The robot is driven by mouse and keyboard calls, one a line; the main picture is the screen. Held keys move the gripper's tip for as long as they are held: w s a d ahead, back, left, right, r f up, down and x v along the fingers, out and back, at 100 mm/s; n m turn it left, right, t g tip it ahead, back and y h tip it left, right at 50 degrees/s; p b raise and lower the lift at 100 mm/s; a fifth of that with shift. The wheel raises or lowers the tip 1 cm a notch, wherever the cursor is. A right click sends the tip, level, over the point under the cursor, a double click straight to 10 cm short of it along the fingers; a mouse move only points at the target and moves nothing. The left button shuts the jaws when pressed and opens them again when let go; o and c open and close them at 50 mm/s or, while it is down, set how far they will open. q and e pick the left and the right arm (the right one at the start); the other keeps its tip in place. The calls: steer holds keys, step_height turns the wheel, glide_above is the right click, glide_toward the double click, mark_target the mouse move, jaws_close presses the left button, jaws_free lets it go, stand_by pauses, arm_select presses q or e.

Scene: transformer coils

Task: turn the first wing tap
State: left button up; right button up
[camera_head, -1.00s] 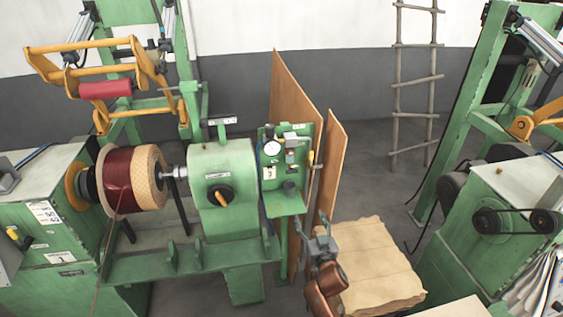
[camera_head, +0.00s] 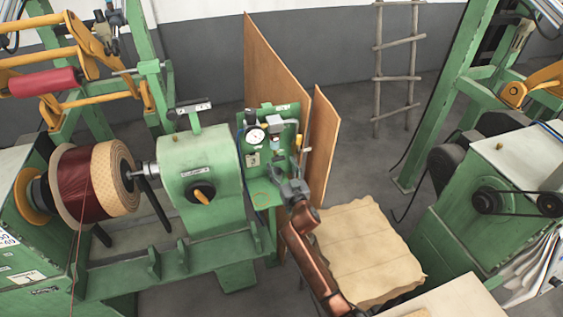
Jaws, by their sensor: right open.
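A green panel (camera_head: 252,170) carries a round white gauge (camera_head: 256,136), grey fittings and a pipe. A small yellow handle (camera_head: 298,142) is at its right edge; I cannot tell for sure which fitting is the first wing tap. My right gripper (camera_head: 291,178) is open in front of the panel's lower right part, below the gauge and fittings. It looks empty and covers part of the panel; I cannot tell whether it touches anything. My left gripper is not in view.
A green winding machine (camera_head: 205,160) with a dark red coil (camera_head: 85,185) stands left of the panel. Brown boards (camera_head: 322,140) stand behind it. A paper-covered stack (camera_head: 365,250) lies below right, and another green machine (camera_head: 500,190) is at the right. Grey floor lies between.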

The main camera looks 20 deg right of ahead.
steer(key=shift+w+f, duration=0.1)
steer(key=shift+w, duration=0.95)
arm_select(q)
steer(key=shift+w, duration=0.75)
arm_select(e)
steer(key=c, duration=0.5)
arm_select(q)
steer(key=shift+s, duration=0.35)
arm_select(e)
steer(key=c, duration=0.6)
